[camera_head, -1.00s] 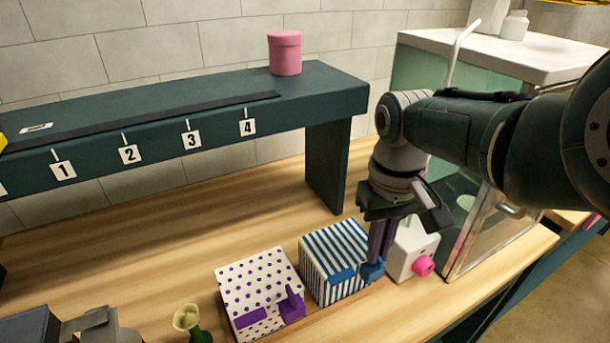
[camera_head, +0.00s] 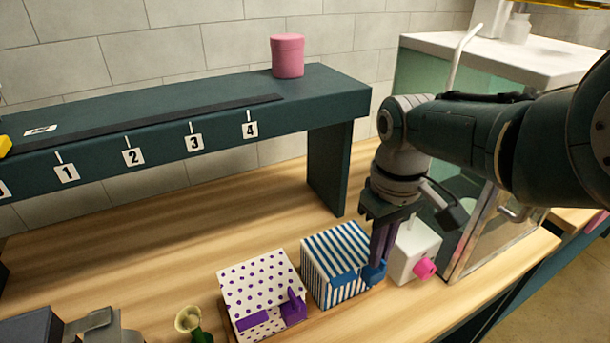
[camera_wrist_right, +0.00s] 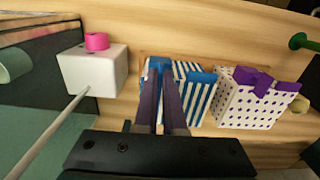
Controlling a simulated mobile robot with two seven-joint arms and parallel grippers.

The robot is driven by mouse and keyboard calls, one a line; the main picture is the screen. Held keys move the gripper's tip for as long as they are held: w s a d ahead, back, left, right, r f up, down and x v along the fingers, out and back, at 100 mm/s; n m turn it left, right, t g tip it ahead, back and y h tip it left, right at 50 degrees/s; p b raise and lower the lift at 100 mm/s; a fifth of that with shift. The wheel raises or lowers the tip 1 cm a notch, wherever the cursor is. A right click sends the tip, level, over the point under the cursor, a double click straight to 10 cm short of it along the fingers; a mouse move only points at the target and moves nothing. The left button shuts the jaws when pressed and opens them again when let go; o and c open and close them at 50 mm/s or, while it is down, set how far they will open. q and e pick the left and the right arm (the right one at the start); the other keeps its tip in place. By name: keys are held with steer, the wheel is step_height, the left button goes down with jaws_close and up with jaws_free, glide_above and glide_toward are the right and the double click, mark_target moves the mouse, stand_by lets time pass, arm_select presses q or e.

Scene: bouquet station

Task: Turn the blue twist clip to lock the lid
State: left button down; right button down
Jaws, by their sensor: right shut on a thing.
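The blue twist clip (camera_head: 375,273) is at the right front edge of the blue-and-white striped box (camera_head: 335,254), beside a blue piece (camera_head: 344,279) on that box. The box's lid looks down. My right gripper (camera_head: 379,260) points down from above, its purple fingers shut on the clip. In the right wrist view the fingers (camera_wrist_right: 162,78) come together over the blue clip (camera_wrist_right: 157,62) and hide part of it. Exactly how far the clip is turned is hard to tell. My left gripper is not in view.
A purple-dotted white box (camera_head: 258,290) with a purple clip (camera_head: 293,306) stands left of the striped box. A white block with a pink knob (camera_head: 424,269) stands close at right. A dark shelf (camera_head: 200,115) with a pink canister (camera_head: 287,56) stands behind. Bare wood lies between.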

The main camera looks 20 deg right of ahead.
steer(key=c, duration=1)
jaws_free()
steer(key=shift+r, duration=0.1)
step_height(320, 180, up, 8)
steer(key=p, duration=0.5)
steer(key=shift+r, duration=0.2)
steer(key=shift+r+p, duration=0.4)
steer(key=shift+r, duration=0.25)
